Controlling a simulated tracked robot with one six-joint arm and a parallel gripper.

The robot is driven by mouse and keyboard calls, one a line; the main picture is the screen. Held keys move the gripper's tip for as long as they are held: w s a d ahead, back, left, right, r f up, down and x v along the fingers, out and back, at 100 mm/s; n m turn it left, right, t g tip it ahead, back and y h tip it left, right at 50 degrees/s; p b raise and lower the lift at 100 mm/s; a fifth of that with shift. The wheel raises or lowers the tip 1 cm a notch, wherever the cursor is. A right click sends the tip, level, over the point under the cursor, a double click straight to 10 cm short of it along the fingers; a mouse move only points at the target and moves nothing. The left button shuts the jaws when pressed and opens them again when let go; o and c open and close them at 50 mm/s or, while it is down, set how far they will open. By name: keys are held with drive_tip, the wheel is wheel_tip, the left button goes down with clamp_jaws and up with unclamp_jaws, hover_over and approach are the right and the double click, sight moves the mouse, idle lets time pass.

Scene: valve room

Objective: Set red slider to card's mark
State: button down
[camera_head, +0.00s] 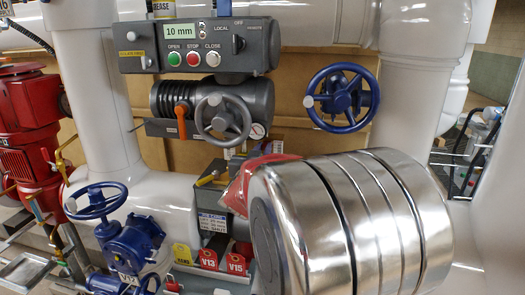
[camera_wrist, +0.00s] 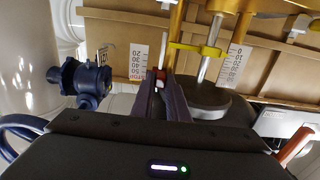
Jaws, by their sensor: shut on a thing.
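In the wrist view, the red slider (camera_wrist: 160,74) shows between the tips of my gripper (camera_wrist: 159,84). My gripper is shut on it, and the fingers hide much of it. My gripper cannot be made out there.
A large silver banded cylinder (camera_head: 350,222) blocks the lower right of the head view. The grey control box (camera_head: 198,45) displays 10 mm. A second scale (camera_wrist: 235,64), a yellow bracket (camera_wrist: 195,48) and a metal rod (camera_wrist: 212,45) stand right of my fingers.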

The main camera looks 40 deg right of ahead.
idle(0.4)
drive_tip(key=shift+f, duration=1.05)
drive_tip(key=c, duration=1.7)
unclamp_jaws()
drive_tip(key=v, duration=1.3)
drive_tip(key=shift+s+a, duration=0.25)
drive_tip(key=shift+a, duration=0.05)
